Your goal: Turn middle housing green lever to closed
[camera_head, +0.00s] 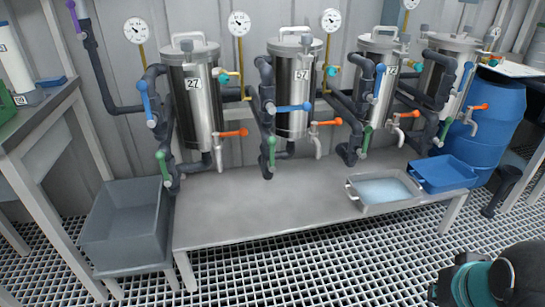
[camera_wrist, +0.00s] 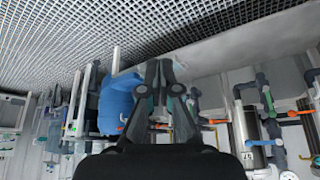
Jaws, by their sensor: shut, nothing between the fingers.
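Several steel housings stand in a row in the head view. The two nearest the row's middle are labelled 57 (camera_head: 293,105) and 22 (camera_head: 374,95); I cannot tell which the task calls middle. A green lever (camera_head: 271,154) sits on the dark pipe low left of housing 57 and points nearly straight up and down. Another green lever (camera_head: 366,140) low left of housing 22 is also near upright. My gripper (camera_wrist: 159,65) is shut and empty in the wrist view, apart from all levers. Its fingers do not show in the head view.
Housing 27 (camera_head: 195,100) stands left. Blue levers (camera_head: 293,107) and orange levers (camera_head: 325,122) stick out close by. A low bench (camera_head: 240,210) carries a water tray (camera_head: 350,192) and a blue tray (camera_head: 440,185). A grey bin (camera_head: 125,240) is left, a blue barrel (camera_head: 497,120) right.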

